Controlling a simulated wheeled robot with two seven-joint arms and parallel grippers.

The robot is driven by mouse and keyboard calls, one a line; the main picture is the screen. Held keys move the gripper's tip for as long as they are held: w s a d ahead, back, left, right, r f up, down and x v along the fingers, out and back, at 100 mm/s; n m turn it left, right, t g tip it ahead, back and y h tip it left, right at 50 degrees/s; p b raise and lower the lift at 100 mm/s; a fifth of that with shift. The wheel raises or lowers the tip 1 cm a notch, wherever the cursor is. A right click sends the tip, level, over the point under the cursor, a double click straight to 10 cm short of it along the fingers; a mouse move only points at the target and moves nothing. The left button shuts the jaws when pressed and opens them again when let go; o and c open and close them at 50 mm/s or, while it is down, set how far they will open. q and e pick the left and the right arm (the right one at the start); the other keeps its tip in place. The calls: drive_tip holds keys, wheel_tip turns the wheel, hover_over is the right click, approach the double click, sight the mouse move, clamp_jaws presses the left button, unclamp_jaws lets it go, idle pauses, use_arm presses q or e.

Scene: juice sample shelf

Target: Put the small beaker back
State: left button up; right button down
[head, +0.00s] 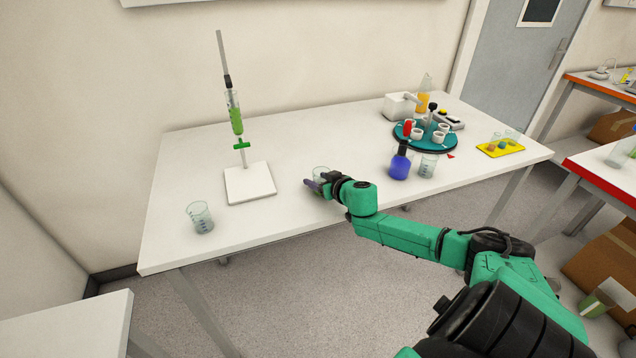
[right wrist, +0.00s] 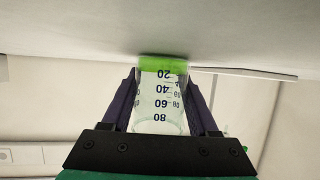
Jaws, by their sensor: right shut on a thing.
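A small clear beaker (right wrist: 160,98) with dark volume marks and a little green liquid in its base is between the fingers of my right gripper (right wrist: 163,100) in the right wrist view. The gripper is shut on it. That view is upside down, with the white tabletop along the top; the beaker's base is at or very near the tabletop, and I cannot tell whether it touches. In the head view the right gripper (head: 318,186) is low over the table's front edge, and only part of the beaker (head: 320,172) shows behind it. My left gripper is not in view.
A burette stand (head: 249,184) with green liquid is left of the gripper, and a larger beaker (head: 200,218) is further left. A blue bottle (head: 400,165), another beaker (head: 428,166), a teal round tray (head: 399,138) and a yellow tray (head: 489,151) stand to the right.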

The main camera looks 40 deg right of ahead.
drive_tip(key=shift+a, duration=0.1)
drive_tip(key=shift+c, duration=0.8)
unclamp_jaws()
drive_tip(key=shift+f, duration=0.15)
drive_tip(key=shift+r, duration=0.2)
drive_tip(key=shift+s, duration=0.5)
drive_tip(key=p+v, duration=0.3)
drive_tip(key=v, duration=0.8)
drive_tip(key=shift+s+r, duration=0.1)
drive_tip(key=shift+r, duration=0.05)
